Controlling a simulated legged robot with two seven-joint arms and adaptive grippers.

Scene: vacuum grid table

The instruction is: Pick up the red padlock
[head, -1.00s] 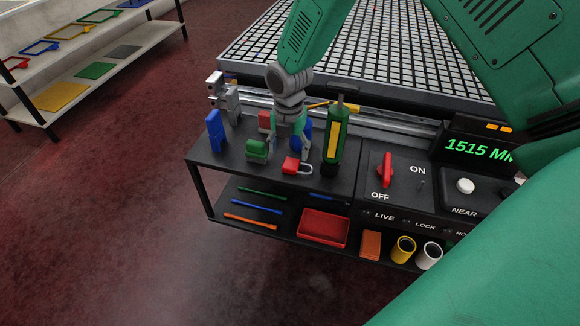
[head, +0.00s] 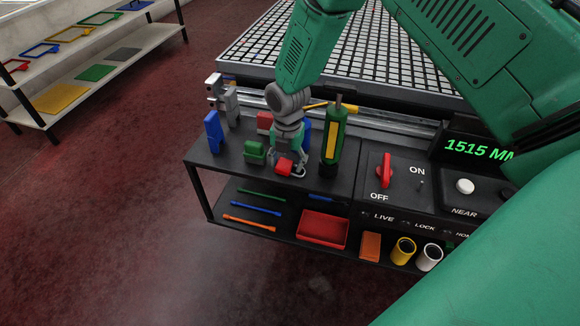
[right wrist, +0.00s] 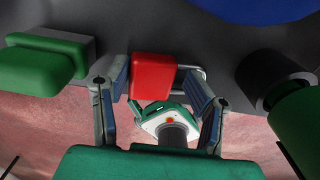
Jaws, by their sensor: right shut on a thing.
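The red padlock (head: 284,168) lies at the front of the dark tabletop, its metal shackle to the right. My right gripper (head: 287,166) is down over it, one finger on each side. In the right wrist view the padlock (right wrist: 152,78) sits between the fingers of my right gripper (right wrist: 160,92), which is shut on it. Whether the padlock is clear of the tabletop cannot be told. My left gripper is not in view.
A green block-like object (head: 254,152) stands just left of the padlock. A green and yellow bottle-like tool (head: 335,135) stands close on the right. A blue object (head: 213,131) is farther left. A red tray (head: 322,229) sits on the shelf below.

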